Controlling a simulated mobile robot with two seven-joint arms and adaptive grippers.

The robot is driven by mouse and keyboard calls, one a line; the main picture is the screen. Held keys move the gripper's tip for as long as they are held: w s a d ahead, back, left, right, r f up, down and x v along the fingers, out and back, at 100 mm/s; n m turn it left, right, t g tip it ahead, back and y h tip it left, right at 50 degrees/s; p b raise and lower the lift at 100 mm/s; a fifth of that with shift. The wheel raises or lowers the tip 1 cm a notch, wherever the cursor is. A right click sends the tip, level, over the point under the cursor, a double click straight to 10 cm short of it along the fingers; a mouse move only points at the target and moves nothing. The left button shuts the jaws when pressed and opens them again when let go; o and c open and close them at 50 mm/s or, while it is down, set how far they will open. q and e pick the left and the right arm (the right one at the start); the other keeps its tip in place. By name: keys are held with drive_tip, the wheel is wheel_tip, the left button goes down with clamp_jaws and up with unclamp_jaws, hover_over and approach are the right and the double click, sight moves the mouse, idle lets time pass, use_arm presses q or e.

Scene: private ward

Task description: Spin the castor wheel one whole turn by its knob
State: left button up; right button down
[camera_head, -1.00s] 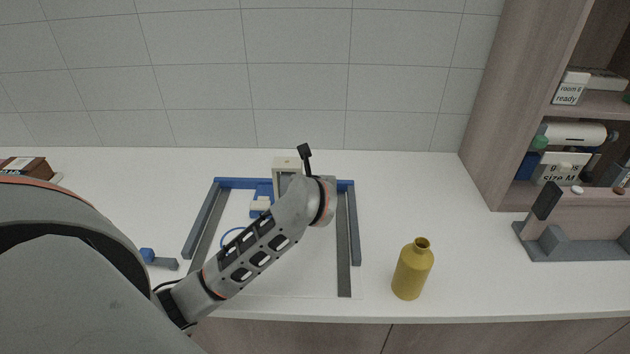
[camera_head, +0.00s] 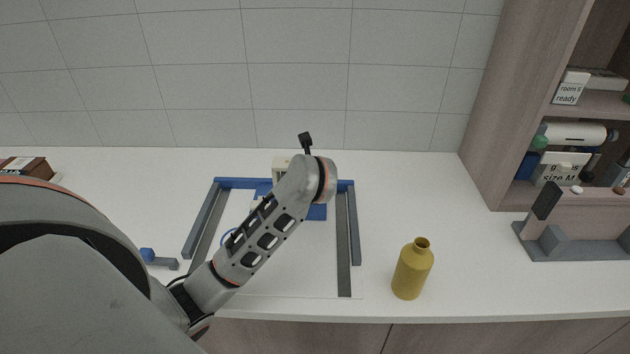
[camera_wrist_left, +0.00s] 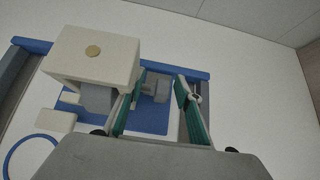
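My left gripper (camera_wrist_left: 160,80) is open, with its two green-padded fingers apart. A small grey part (camera_wrist_left: 156,86) shows in the gap between the fingers; I cannot tell whether it is the castor wheel's knob or whether a finger touches it. A cream block (camera_wrist_left: 92,57) with a gold dot stands left of the fingers, over a grey part (camera_wrist_left: 99,99) on a blue plate (camera_wrist_left: 150,118). In the head view my left arm hides the gripper and most of this fixture; only the top of the cream block (camera_head: 281,165) shows. The wheel is not clearly seen. My right gripper is out of view.
A blue back rail (camera_head: 235,183) and grey side rails (camera_head: 355,235) frame the work area. A yellow bottle (camera_head: 412,270) stands to the right. A grey stand (camera_head: 575,245) is further right, before a shelf. A blue-headed piece (camera_head: 148,256) lies left.

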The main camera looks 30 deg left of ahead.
use_arm(q)
drive_tip(key=v, duration=1.2)
idle(0.6)
